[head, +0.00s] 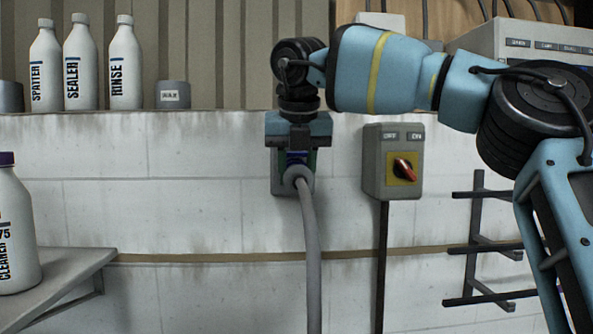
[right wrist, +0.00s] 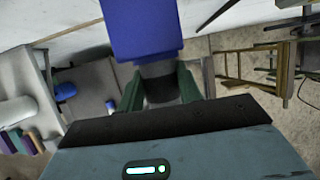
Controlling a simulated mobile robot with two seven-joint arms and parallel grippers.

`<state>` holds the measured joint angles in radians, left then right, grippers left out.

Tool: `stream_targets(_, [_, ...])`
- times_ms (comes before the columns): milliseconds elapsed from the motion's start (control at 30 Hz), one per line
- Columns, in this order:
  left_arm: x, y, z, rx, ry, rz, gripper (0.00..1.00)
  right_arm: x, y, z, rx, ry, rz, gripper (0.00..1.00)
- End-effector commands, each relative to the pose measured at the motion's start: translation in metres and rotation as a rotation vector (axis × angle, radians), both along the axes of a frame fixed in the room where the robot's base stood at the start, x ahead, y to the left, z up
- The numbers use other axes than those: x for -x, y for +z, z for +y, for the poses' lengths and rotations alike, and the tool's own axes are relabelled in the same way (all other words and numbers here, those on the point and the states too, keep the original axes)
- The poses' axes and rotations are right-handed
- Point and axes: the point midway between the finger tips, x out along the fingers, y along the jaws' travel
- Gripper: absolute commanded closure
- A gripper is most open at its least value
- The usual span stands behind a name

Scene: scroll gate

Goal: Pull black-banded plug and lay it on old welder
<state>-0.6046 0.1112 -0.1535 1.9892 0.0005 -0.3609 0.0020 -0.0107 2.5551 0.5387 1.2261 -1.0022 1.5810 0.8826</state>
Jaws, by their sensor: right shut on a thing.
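The plug (head: 297,174) is at the wall in the middle of the head view, with a thick grey cable hanging from its rounded end. In the right wrist view the plug (right wrist: 160,88) shows a black band and a pale collar below a large blue block. My right gripper (head: 296,158) comes down from above and is shut on the plug, its green fingers on both sides of the band. A grey wall box (head: 278,183) is partly hidden behind the gripper. I cannot tell whether the plug is fully seated. My left gripper is out of view. I cannot identify the old welder.
A switch box (head: 392,161) with a red knob is right of the plug. A black wall rack (head: 478,235) stands further right. White bottles (head: 125,65) line the ledge; a cleaner bottle (head: 15,230) stands on a shelf (head: 75,280) at left. A labelled grey box (head: 500,40) is upper right.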

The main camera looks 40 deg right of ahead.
Motion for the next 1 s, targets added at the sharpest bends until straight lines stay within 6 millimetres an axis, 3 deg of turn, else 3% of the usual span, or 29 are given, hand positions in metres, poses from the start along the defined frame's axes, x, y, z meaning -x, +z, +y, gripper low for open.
stream_targets(1000, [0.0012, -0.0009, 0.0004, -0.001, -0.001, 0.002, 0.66, 0.0069, 0.0007, 0.0065, 0.000, 0.001, 0.000, 1.00])
